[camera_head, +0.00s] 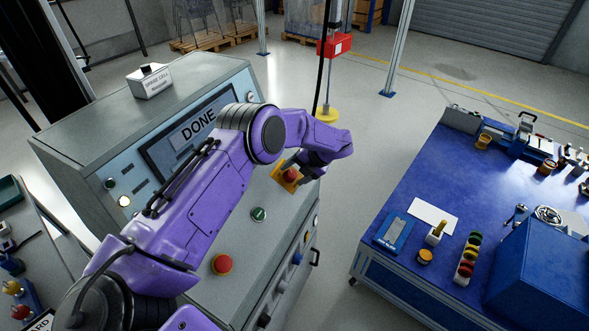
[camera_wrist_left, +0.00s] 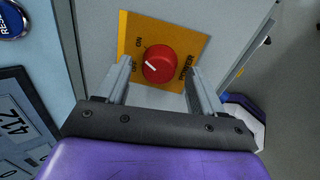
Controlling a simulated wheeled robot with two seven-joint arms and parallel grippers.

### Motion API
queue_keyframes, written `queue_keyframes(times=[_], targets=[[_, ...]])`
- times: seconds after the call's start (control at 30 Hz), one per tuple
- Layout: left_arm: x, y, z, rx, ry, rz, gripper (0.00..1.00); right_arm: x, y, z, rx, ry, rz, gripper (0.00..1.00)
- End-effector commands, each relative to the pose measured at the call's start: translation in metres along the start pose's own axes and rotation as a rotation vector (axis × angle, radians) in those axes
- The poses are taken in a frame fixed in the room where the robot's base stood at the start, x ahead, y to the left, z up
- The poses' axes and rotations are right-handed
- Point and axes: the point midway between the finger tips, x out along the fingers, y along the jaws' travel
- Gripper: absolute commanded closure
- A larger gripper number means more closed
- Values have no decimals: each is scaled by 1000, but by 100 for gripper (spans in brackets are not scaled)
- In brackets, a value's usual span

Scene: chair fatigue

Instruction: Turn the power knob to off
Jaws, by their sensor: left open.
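The red power knob (camera_wrist_left: 160,64) sits on a yellow plate (camera_wrist_left: 195,45) marked ON, OFF and POWER. Its white mark points left and slightly up, between the ON and OFF labels. In the head view the knob (camera_head: 290,175) is on the right part of the grey console's front. My left gripper (camera_head: 284,164) is open at the plate. In the left wrist view its fingers (camera_wrist_left: 159,71) stand on either side of the knob, with gaps visible. Whether the fingertips reach past the knob's face is unclear. My right gripper is not in view.
The console's screen (camera_head: 195,130) reads DONE. A blue-topped bench (camera_head: 400,205) with tools stands to the right, with open floor between.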

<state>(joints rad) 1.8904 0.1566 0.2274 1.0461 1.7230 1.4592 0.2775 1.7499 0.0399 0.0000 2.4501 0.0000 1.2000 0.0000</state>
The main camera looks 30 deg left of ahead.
Motion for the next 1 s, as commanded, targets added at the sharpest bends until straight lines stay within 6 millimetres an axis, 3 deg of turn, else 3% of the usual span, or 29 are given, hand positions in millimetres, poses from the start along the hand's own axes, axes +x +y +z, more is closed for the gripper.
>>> queue_keyframes(times=[0.33,0.5,0.77,1.0], targets=[[8,0,0,0,-1,0,32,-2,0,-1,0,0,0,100],[8,0,0,0,-2,0,88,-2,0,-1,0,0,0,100],[9,-1,0,-13,-1,-1,88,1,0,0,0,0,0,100],[12,-4,1,-111,7,-7,88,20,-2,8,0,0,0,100]])
